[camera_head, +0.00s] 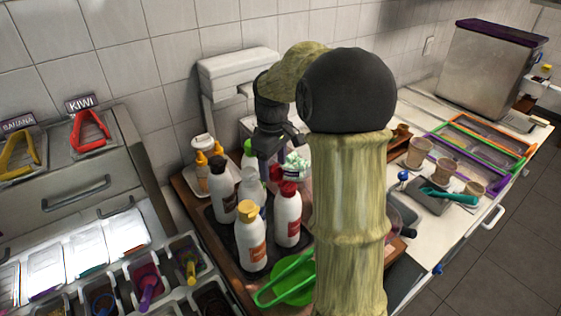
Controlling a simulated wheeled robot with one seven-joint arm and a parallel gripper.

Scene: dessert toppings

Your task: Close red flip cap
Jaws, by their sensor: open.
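A white bottle (288,220) with a red flip cap (285,188) stands upright among other squeeze bottles on the wooden tray (188,200). Something pale and reddish juts up at the cap's top, but whether the lid is raised is too small to tell. My gripper (279,157) is dark, points down and is open. It hangs just above and behind the red cap in the picture. Whether a finger touches the cap is unclear. My large arm link covers the area right of the bottle.
Bottles with yellow (248,209), black (217,166), white (250,175) and green (249,147) caps stand close around. A green utensil (290,281) lies in front. Topping bins (150,284) are at lower left. Paper cups (418,152) stand on the right counter.

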